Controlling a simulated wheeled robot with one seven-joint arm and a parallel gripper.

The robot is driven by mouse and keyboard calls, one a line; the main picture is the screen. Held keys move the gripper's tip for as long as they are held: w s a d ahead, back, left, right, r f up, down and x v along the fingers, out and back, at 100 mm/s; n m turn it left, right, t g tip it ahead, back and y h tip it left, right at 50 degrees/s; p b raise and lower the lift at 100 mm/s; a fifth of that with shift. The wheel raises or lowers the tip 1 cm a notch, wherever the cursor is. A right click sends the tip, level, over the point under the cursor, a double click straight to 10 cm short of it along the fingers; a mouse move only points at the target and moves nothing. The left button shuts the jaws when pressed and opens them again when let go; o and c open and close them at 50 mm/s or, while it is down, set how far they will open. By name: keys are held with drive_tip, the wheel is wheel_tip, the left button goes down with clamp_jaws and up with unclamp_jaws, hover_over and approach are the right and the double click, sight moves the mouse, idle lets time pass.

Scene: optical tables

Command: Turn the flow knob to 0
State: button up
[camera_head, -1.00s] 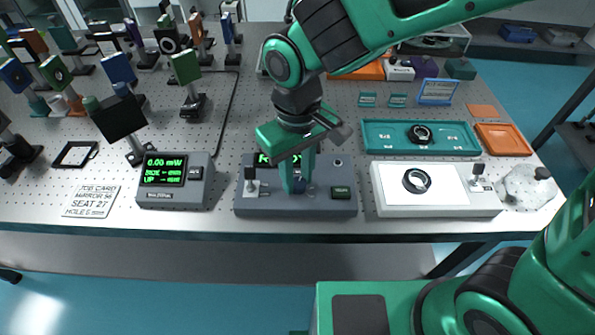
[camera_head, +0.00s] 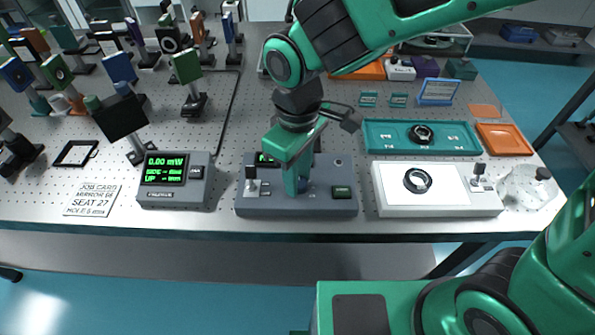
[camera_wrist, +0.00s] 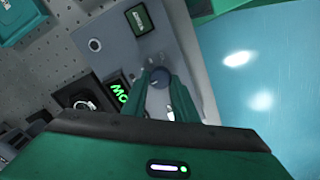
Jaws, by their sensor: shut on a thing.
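The grey control box (camera_head: 330,203) stands at the front edge of the table. My gripper (camera_head: 300,190) points down onto the middle of it. In the wrist view my gripper (camera_wrist: 160,82) is shut on the round blue-grey flow knob (camera_wrist: 159,75), with one finger on each side. A small mark shows on the knob, but I cannot read its setting. In the head view my fingers hide the knob. The box's green display (camera_head: 264,159) is mostly covered by my gripper; part of its lettering shows in the wrist view (camera_wrist: 121,92).
A power meter (camera_head: 174,180) sits to the left, a white-topped unit (camera_head: 436,190) to the right. A teal tray (camera_head: 385,136) lies behind.

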drive_tip(key=shift+w+d, duration=0.1)
drive_tip(key=shift+d, duration=0.05)
drive_tip(key=o, duration=1.1)
drive_tip(key=shift+c, duration=0.2)
wheel_tip(320, 180, up, 11)
drive_tip(key=shift+f, duration=0.15)
drive_tip(key=w+d+f+m, duration=0.15)
drive_tip(key=d+m, duration=0.25)
drive_tip(key=d, duration=0.7)
drive_tip(key=w+d+m, duration=0.2)
drive_tip(key=d+m, duration=0.2)
drive_tip(key=d, duration=0.7)
drive_tip(key=s+d+f+m, duration=0.2)
drive_tip(key=s+d+m, duration=0.3)
drive_tip(key=d, duration=0.4)
drive_tip(key=s+d+f+m, duration=0.2)
drive_tip(key=s+d+m, duration=0.2)
drive_tip(key=s+d, duration=0.4)
drive_tip(key=shift+d+m, duration=0.4)
drive_tip(key=shift+d, duration=0.65)
